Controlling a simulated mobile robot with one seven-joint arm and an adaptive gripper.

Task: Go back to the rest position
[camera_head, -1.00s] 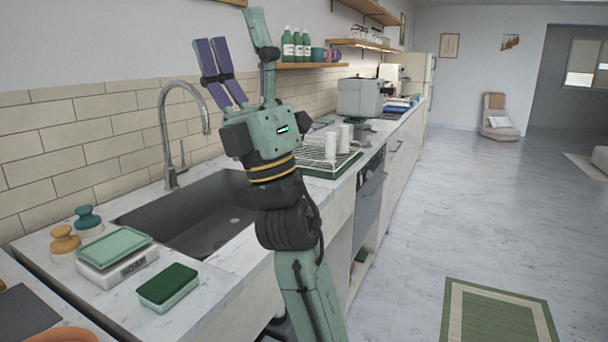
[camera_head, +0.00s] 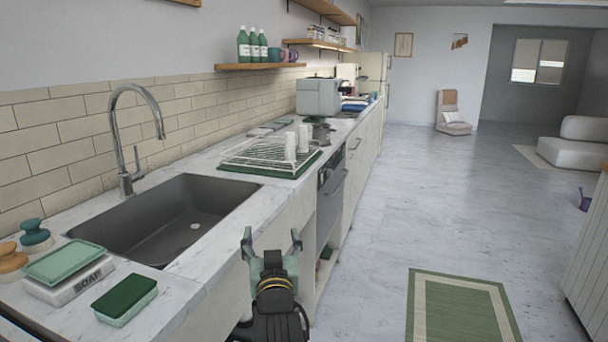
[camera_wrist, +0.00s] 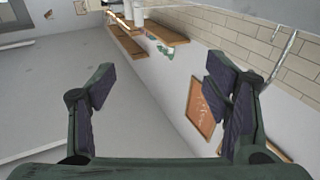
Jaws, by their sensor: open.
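My gripper (camera_head: 271,243) is low in front of the counter edge, just right of the sink (camera_head: 168,218), with its fingers pointing up and away. It is open and empty. In the wrist view my gripper (camera_wrist: 163,92) shows its two dark finger pads wide apart, with nothing between them. My arm below it is mostly out of the picture at the bottom.
The counter (camera_head: 215,265) holds a sponge (camera_head: 125,299), a soap tray (camera_head: 66,270), a dish rack (camera_head: 268,157) with white cups, and a grey appliance (camera_head: 318,97). A green rug (camera_head: 458,306) lies on the floor. The floor (camera_head: 430,190) right of the counter is clear.

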